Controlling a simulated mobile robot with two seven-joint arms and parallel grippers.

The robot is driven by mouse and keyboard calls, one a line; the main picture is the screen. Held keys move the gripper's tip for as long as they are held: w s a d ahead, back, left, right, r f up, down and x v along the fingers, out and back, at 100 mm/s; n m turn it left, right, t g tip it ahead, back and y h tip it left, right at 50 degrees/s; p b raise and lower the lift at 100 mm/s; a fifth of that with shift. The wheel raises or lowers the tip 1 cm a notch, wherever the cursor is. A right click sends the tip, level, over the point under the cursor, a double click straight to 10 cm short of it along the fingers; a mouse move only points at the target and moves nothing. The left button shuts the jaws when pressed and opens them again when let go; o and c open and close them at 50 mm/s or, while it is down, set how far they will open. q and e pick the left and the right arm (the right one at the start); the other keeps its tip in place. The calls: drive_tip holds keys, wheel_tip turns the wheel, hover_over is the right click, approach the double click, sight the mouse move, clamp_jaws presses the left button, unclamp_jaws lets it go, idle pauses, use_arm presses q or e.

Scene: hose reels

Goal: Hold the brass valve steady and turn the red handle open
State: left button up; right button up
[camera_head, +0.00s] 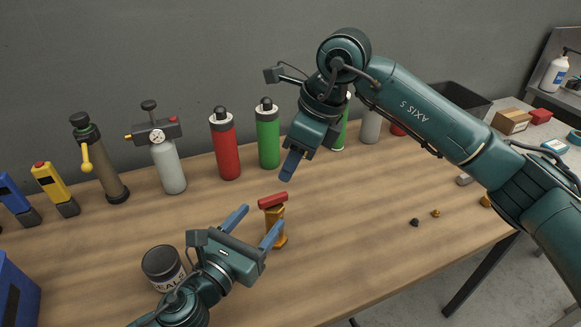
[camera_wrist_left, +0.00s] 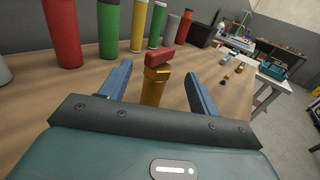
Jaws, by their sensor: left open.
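The brass valve (camera_head: 277,237) stands upright on the wooden bench, with its red handle (camera_head: 272,200) on top. In the left wrist view the brass valve (camera_wrist_left: 153,92) and the red handle (camera_wrist_left: 159,57) sit between the fingers. My left gripper (camera_head: 263,214) is open around the valve, with a gap on each side; it also shows in the left wrist view (camera_wrist_left: 158,68). My right gripper (camera_head: 291,166) is above and behind the red handle, apart from it, pointing down. Only one blue finger shows clearly, so its opening cannot be told.
A dark round tin (camera_head: 163,268) stands left of my left gripper. Red (camera_head: 225,146) and green (camera_head: 268,136) cylinders and a gauge bottle (camera_head: 166,160) line the back. Small dark and brass bits (camera_head: 415,222) lie to the right. The bench between them and the valve is clear.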

use_arm(q)
drive_tip(key=shift+f, duration=4)
drive_tip(key=x, duration=0.7)
drive_tip(key=shift+w+d, duration=0.2)
drive_tip(key=shift+w, duration=0.05)
drive_tip(key=c, duration=1.3)
